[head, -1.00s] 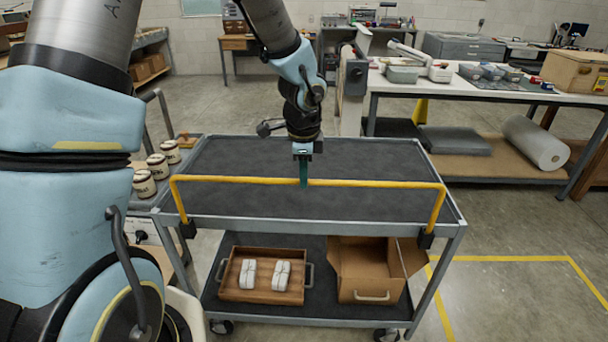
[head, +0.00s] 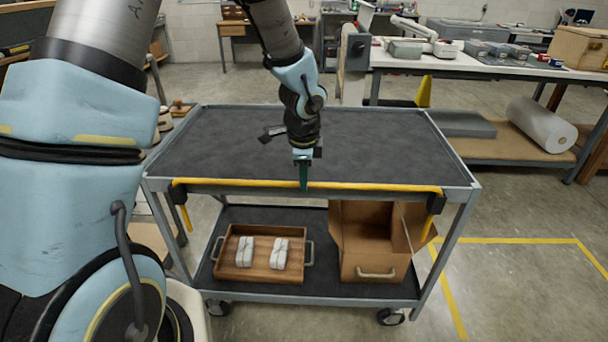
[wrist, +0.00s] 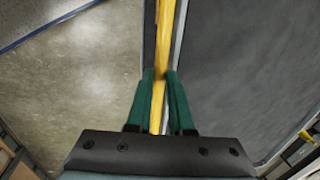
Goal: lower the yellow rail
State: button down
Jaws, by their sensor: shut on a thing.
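The yellow rail (head: 370,187) runs along the near edge of the grey cart (head: 230,136), about level with the edge of the top shelf. Its two side arms hang down from dark brackets at the cart's near corners. My gripper (head: 303,187) is at the middle of the rail, pointing down. In the wrist view the green fingers (wrist: 160,90) stand on either side of the yellow rail (wrist: 163,40) and are shut on it.
The cart's top is bare. Its lower shelf holds a wooden tray (head: 230,272) with white wrapped bundles and an open cardboard box (head: 375,248). A white-topped workbench (head: 460,62) stands behind at the right. Open floor lies right of the cart.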

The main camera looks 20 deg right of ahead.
jog(key=shift+s+a+f, duration=0.1)
jog(key=shift+f, duration=0.15)
jog(key=c, duration=0.8)
grip_release()
notch_tip(320, 180, up, 11)
jog(key=s, duration=0.1)
jog(key=shift+s+a+f+p, duration=0.15)
jog(key=shift+s+a+p, duration=0.15)
jog(key=shift+s+a, duration=0.05)
